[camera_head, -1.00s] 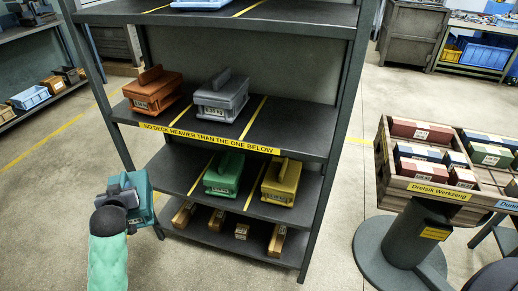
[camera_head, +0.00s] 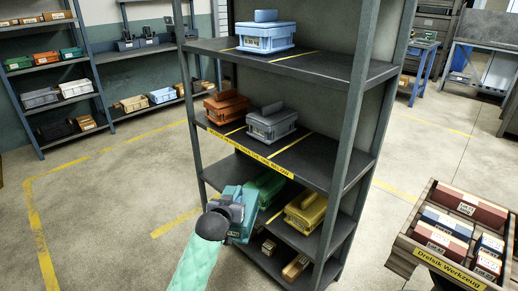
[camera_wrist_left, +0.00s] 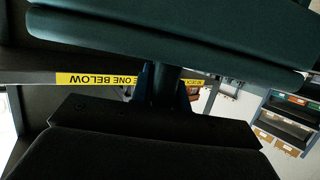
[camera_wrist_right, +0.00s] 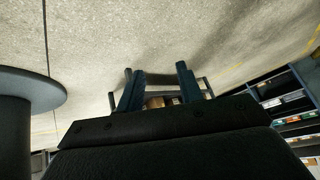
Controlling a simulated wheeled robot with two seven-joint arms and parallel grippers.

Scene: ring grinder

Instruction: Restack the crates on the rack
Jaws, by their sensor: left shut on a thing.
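The rack (camera_head: 352,120) stands in the middle of the head view. A blue crate (camera_head: 266,38) sits on its top shelf. An orange crate (camera_head: 226,108) and a grey crate (camera_head: 271,123) sit on the shelf below. A green crate (camera_head: 266,187) and a yellow crate (camera_head: 306,212) sit on the lower deck. My left gripper (camera_head: 232,207) is shut on the handle of a teal crate (camera_head: 243,229), in front of the green crate and partly covering it. The teal crate also fills the top of the left wrist view (camera_wrist_left: 170,30). My right gripper (camera_wrist_right: 157,85) is open and empty.
Small boxes (camera_head: 295,267) lie on the rack's bottom shelf. A yellow strip (camera_head: 250,152) edges the middle shelf, with yellow lines dividing it. A tray of coloured boxes (camera_head: 440,250) stands at lower right. Stocked shelving (camera_head: 45,95) is at back left, with open floor between.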

